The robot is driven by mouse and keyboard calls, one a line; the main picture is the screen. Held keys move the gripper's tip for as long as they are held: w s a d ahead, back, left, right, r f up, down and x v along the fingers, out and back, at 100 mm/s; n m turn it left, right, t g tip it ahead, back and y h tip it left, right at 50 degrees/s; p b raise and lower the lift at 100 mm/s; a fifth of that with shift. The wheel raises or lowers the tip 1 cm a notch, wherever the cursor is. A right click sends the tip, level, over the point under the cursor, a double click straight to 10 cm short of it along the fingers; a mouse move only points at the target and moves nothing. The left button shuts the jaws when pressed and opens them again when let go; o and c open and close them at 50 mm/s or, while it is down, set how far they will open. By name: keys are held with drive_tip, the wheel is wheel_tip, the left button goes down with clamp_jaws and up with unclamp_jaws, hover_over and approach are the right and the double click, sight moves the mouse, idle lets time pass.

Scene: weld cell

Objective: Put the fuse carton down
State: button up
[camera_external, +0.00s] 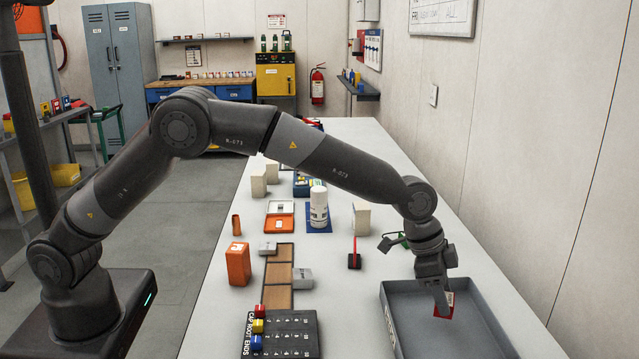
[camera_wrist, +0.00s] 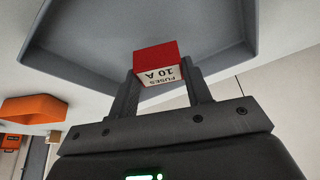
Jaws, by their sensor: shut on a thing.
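The fuse carton (camera_wrist: 157,65) is a small red and white box, with "FUSES 10 A" printed on its white face. My gripper (camera_wrist: 162,88) is shut on it, one finger on each side, in the wrist view. In the external view the carton (camera_external: 447,305) shows as a red and white patch at my gripper (camera_external: 440,300), over the grey tray (camera_external: 497,335). The tray's rim (camera_wrist: 250,40) also shows in the wrist view around the carton. I cannot tell whether the carton touches the tray floor.
A small dark stand with a red upright (camera_external: 354,258) and a white bottle (camera_external: 319,208) are farther back. A wall runs along the right.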

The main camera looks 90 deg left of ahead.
drive_tip(key=shift+f, duration=1.95)
drive_tip(key=shift+f, duration=0.15)
drive_tip(key=o, duration=1)
